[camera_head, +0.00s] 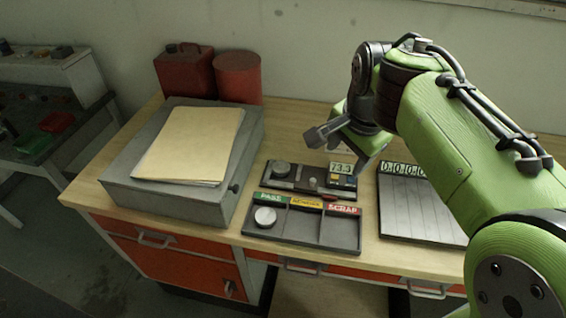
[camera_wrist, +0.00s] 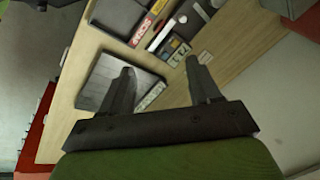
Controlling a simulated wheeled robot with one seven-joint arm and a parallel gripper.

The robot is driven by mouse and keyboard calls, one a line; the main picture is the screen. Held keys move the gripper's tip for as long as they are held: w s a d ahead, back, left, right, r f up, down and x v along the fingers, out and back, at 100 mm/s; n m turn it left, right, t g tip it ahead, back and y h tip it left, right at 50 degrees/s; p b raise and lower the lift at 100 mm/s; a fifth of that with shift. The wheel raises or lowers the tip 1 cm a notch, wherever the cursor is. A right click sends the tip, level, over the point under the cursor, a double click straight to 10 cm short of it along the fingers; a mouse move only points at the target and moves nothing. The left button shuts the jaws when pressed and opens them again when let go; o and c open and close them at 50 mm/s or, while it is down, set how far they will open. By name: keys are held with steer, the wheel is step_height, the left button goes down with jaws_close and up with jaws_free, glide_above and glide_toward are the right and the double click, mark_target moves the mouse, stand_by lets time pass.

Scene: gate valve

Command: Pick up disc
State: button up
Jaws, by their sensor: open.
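A pale metal disc (camera_head: 265,216) lies in the compartment under the green PASS label of the dark sorting tray (camera_head: 311,243). A second, greyer disc (camera_head: 281,170) sits at the left end of the dark measuring device (camera_head: 308,185). My gripper (camera_head: 348,150) is open and empty above the table, behind and to the right of the device. In the wrist view, my gripper (camera_wrist: 160,68) has its two fingers spread with nothing between them. Neither disc shows clearly in the wrist view.
A grey plate with slots (camera_head: 420,212) and a row of number labels lies at the right, partly behind my arm. A grey box (camera_head: 160,191) with a folder (camera_head: 190,143) stands at the left. Red cans (camera_head: 238,75) stand behind it.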

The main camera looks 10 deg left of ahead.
steer(key=w+a+f+m+g+y+p, duration=0.15)
steer(key=w+a+m, duration=0.25)
steer(key=w, duration=0.4)
steer(key=m+g+y+p, duration=0.1)
steer(key=m+y, duration=0.2)
steer(key=m, duration=0.4)
glide_toward(283, 167)
steer(key=b+x, duration=0.1)
steer(key=x, duration=0.2)
steer(key=shift+w+a+r+h+b, duration=0.1)
steer(key=shift+h+b, duration=0.15)
steer(key=shift+b, duration=0.05)
steer(key=x, duration=0.5)
steer(key=shift+a+f, duration=0.1)
steer(key=shift+f, duration=0.2)
steer(key=c, duration=0.9)
steer(key=shift+r, duration=0.2)
steer(key=shift+c, duration=0.9)
